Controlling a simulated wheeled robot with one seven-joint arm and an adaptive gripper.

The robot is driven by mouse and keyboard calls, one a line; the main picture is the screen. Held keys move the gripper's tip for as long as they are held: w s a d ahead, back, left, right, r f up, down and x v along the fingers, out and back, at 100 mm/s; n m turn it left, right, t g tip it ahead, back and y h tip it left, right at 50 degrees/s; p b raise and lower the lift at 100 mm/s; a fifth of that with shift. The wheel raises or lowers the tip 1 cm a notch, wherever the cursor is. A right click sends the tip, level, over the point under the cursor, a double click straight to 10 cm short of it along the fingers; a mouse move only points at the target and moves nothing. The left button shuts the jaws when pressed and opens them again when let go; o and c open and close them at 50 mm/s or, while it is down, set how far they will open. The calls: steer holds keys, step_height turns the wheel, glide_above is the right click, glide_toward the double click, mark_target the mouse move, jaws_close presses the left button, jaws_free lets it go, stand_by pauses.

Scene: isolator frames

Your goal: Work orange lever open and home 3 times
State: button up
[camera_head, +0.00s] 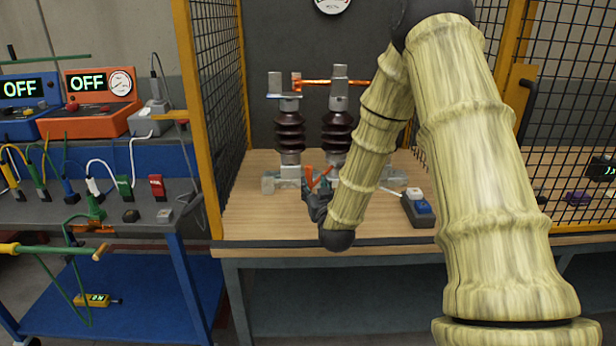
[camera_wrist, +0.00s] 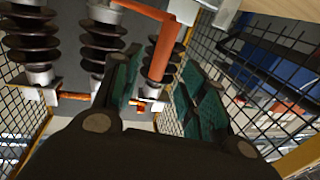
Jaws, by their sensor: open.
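The isolator frame stands on the wooden bench, with ribbed brown insulators (camera_head: 290,135) on grey feet. An orange bar (camera_head: 330,82) lies level across the tops of its posts. The orange lever (camera_head: 309,175) shows low at the front, partly hidden by my gripper. In the wrist view the orange lever (camera_wrist: 164,48) is a bent bar, its end pointing down between my fingers. My gripper (camera_head: 318,187) is at the lever, low over the bench. In the wrist view my gripper (camera_wrist: 163,88) is open, green pads either side of the lever; contact cannot be told.
Yellow-framed mesh panels (camera_head: 217,115) flank the bench (camera_head: 260,222). A box with blue and white buttons (camera_head: 418,207) sits right of my gripper. A blue cart (camera_head: 150,155) at left carries meters reading OFF and leads. The bench's front left is clear.

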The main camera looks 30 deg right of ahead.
mark_target(310, 177)
steer(key=x, duration=0.7)
steer(key=shift+w+d+f, duration=0.1)
steer(key=shift+w, duration=0.1)
jaws_close()
